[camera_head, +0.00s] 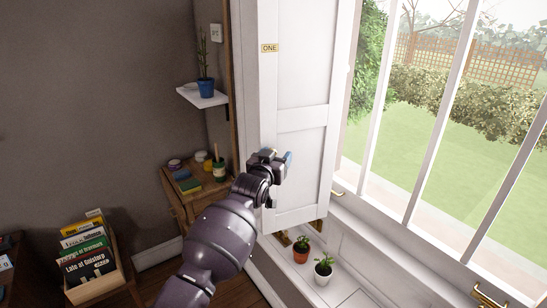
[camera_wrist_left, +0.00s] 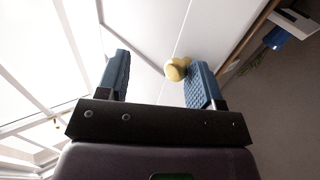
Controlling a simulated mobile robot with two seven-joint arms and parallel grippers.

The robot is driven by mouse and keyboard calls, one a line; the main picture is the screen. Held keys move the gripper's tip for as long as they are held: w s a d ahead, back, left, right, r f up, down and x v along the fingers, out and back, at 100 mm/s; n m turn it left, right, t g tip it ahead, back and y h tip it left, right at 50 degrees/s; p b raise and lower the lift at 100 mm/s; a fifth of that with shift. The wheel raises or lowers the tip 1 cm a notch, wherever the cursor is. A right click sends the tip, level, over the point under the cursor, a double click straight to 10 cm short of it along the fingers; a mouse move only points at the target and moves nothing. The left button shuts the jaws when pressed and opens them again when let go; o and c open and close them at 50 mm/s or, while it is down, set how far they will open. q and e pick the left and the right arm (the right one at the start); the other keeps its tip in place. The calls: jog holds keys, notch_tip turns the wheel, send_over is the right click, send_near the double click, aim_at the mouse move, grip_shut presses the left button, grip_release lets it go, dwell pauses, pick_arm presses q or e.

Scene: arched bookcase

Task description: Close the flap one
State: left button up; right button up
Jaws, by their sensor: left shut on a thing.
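Flap one (camera_head: 303,85) is a tall white panelled shutter with a yellow "ONE" label (camera_head: 269,48) near its top left. It stands upright at the left side of the window. My left gripper (camera_head: 281,158) is at the lower part of the flap, shut on it at its knob. My right gripper is not in view.
Two potted plants, one in a terracotta pot (camera_head: 301,254) and one in a white pot (camera_head: 323,276), stand on the sill below the flap. A wooden side table (camera_head: 190,205), a book crate (camera_head: 92,287) and a small shelf (camera_head: 203,98) are to the left.

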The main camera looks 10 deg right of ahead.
pick_arm(q)
jog(key=v, duration=1)
jog(key=shift+s+a, duration=0.15)
jog(key=shift+s, duration=0.2)
